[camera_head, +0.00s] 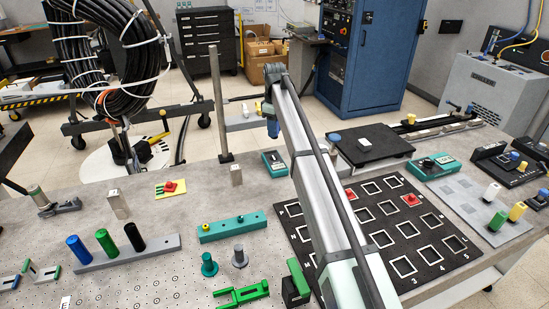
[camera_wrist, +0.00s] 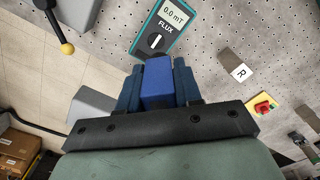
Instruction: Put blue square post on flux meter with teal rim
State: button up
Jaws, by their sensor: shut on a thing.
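My gripper (camera_wrist: 157,78) is shut on the blue square post (camera_wrist: 158,84), with dark blue fingers on both sides of it. In the head view a blue shape (camera_head: 271,126) hangs at the arm's far end; I cannot separate post from fingers there. The flux meter with teal rim (camera_head: 274,163) lies on the table just below the gripper in the picture. In the wrist view this meter (camera_wrist: 176,15) shows a 0.0 mT screen and a dark dial, just past the post's end. Post and meter look apart.
A metal block marked R (camera_wrist: 238,71) stands near the meter, as does an upright pole (camera_head: 220,105). A red button on a yellow plate (camera_head: 170,187) lies to the left. A second green-rimmed meter (camera_head: 433,166) and the black lettered board (camera_head: 385,213) are to the right.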

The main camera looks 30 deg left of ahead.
notch_tip(320, 180, down, 10)
jog(key=shift+r, duration=0.1)
dwell(0.4)
jog(key=shift+f, duration=0.2)
jog(key=o, duration=1.1)
jog(key=shift+r, duration=0.15)
notch_tip(320, 180, up, 12)
jog(key=shift+r, duration=0.1)
